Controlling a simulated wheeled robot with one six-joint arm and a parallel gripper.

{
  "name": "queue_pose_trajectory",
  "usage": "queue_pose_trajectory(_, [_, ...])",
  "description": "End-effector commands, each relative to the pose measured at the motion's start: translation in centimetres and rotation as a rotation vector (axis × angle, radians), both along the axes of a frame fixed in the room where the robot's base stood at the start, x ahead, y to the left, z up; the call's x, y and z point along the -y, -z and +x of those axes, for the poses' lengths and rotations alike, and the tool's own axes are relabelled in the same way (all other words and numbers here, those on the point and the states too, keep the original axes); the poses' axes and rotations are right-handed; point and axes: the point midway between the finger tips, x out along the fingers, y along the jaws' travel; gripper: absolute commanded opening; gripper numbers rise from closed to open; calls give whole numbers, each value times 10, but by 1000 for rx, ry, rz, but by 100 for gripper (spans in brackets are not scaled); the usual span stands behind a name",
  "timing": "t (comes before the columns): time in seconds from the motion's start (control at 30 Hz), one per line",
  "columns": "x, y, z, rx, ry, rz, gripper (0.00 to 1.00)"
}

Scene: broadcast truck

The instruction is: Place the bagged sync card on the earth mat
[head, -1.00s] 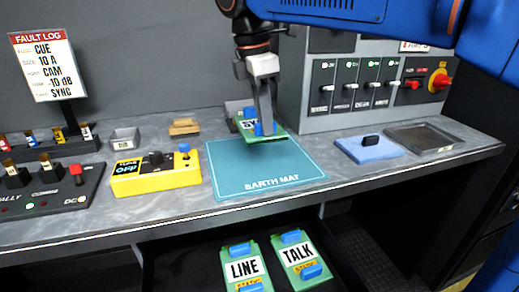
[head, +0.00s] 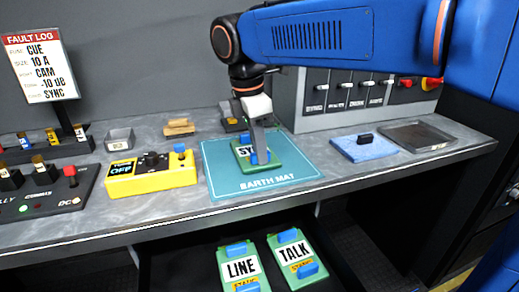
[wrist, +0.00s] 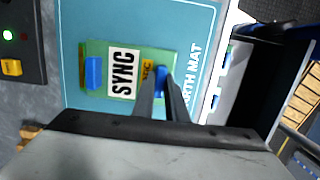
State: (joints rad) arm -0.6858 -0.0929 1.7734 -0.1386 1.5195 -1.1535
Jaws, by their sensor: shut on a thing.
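The sync card (head: 272,164) is a green board with a white SYNC label and blue tabs. It also shows in the wrist view (wrist: 100,55), lying flat over the teal earth mat (head: 225,184). It is within the mat's outline, at or very near its surface; I cannot tell whether it touches. My gripper (head: 259,158) points down, shut on the blue tab at one end of the card. In the wrist view the fingers of my gripper (wrist: 164,88) close around that tab. The mat (wrist: 140,17) shows bare around the card. No bag is clearly visible.
A yellow tester (head: 150,180) stands left of the mat. A blue pad with a black block (head: 364,148) and a dark tray (head: 416,137) lie right. LINE (head: 238,268) and TALK (head: 297,257) cards lie in the open drawer below. A switch panel (head: 340,100) stands behind.

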Motion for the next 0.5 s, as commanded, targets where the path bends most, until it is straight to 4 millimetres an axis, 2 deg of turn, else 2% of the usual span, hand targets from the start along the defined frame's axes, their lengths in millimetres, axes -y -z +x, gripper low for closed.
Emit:
queue_pose_trajectory(0.1, [0, 3, 0, 0, 0, 0, 0])
queue_pose_trajectory(0.13, [0, 3, 0, 0, 0, 0, 19])
queue_pose_trajectory(0.2, [0, 3, 0, 0, 0, 0, 31])
queue_pose_trajectory(0.5, [0, 1, 0, 0, 0, 0, 31])
